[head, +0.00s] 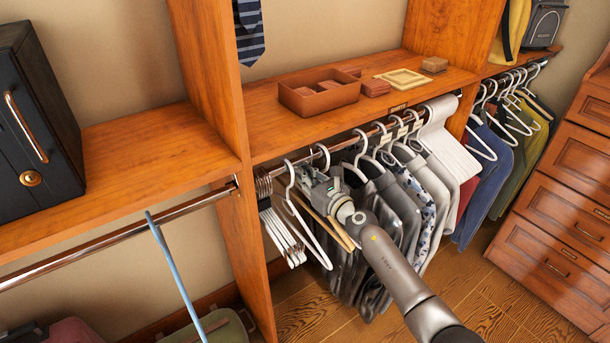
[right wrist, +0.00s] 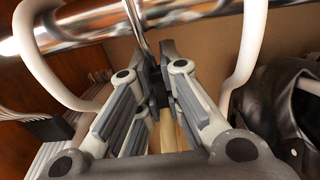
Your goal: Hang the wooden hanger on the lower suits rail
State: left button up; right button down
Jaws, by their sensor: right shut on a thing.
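The wooden hanger (head: 336,229) is held by my right gripper (head: 318,186), just below the lower suits rail (head: 343,134). Its pale wooden body hangs down under the fingers, and part of it shows between them in the right wrist view (right wrist: 168,130). My right gripper is also in that view (right wrist: 152,55), with its fingers closed around the hanger's neck. A thin metal hook (right wrist: 139,18) rises from the fingers and crosses the rail (right wrist: 85,32). I cannot tell whether its tip is over the rail. My left gripper is not in view.
White hangers (head: 303,222) flank my gripper closely on the left, and grey suits (head: 385,205) hang to its right. The shelf above bears a brown box (head: 318,98) and a small frame (head: 402,79). A wooden upright (head: 246,250) stands left of the rail.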

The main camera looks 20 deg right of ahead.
jog(key=shift+p+v, duration=0.5)
jog(key=shift+v, duration=0.6)
jog(key=shift+p+v, duration=0.3)
jog(key=shift+v, duration=0.9)
jog(key=shift+s+d, duration=0.1)
jog(key=p+v, duration=0.1)
jog(key=v, duration=0.9)
jog(key=b+v, duration=0.1)
jog(key=v, duration=0.4)
jog(key=shift+f, duration=0.25)
jog(key=b+v, duration=0.8)
jog(key=v, duration=0.6)
jog(key=shift+s+d+b, duration=0.15)
jog(key=shift+s+b, duration=0.2)
jog(key=shift+b, duration=0.05)
